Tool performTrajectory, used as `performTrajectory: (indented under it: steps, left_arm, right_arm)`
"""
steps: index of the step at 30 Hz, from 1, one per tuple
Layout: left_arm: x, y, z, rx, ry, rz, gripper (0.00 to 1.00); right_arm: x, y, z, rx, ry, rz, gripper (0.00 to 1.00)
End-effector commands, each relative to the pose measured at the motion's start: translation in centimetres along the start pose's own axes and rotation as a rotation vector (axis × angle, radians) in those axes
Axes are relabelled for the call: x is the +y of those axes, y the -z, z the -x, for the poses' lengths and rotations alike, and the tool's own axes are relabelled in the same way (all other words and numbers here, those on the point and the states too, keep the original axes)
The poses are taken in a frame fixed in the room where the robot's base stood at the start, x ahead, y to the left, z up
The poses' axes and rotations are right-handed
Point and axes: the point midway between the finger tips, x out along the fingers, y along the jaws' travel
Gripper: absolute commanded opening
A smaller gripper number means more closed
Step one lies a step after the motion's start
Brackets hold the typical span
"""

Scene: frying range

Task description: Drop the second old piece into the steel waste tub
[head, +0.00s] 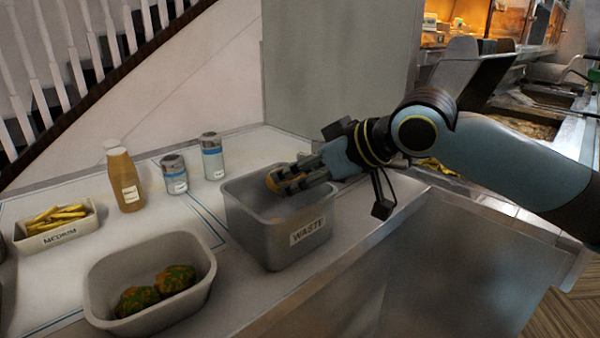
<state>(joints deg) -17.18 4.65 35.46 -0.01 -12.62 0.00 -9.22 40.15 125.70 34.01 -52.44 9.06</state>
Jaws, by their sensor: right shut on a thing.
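The steel waste tub (262,226) stands on the counter in the middle of the head view, with a "WASTE" label on its front. My right gripper (284,180) reaches in from the right, over the tub's opening. It is shut on an orange-brown piece (273,181), partly hidden by the fingers. The piece is at about the height of the tub's far rim in the picture; I cannot tell whether it is above or inside the opening. The tub's floor is hidden. My left gripper is out of view.
A grey tub (150,317) with two green-and-orange pieces (176,279) stands at the front left. Behind it are a "MEDIUM" tray (58,238) of fries, a brown bottle (126,180) and two shakers (212,158). A wall rises behind the counter.

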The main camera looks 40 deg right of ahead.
Motion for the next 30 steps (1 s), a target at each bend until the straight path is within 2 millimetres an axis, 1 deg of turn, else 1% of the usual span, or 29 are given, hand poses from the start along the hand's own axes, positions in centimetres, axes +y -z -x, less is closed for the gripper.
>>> performTrajectory:
  steps: [2,3,8,16,19,23,27,30]
  left_arm:
    - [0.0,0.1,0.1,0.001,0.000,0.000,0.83]
    - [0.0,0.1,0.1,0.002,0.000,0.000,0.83]
    - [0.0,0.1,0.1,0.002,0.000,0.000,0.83]
    - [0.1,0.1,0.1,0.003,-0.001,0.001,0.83]
    - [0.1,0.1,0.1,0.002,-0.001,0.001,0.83]
    - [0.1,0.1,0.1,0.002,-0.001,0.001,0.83]
    - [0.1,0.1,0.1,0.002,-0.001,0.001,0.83]
    - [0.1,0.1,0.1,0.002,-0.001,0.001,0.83]
  right_arm:
    - [0.0,0.1,0.1,0.001,0.000,0.001,0.35]
    - [0.0,0.1,0.1,0.001,0.000,0.001,0.58]
    - [0.0,0.1,0.0,0.000,0.000,0.001,0.79]
    - [0.0,0.1,0.1,0.000,0.000,0.001,0.80]
    - [0.0,0.6,0.4,0.002,0.000,0.003,0.80]
    - [0.1,2.3,1.6,0.002,-0.001,0.007,0.80]
    - [0.0,4.9,3.3,0.004,-0.001,0.008,0.80]
    - [0.1,6.4,4.3,0.003,-0.001,0.007,0.80]
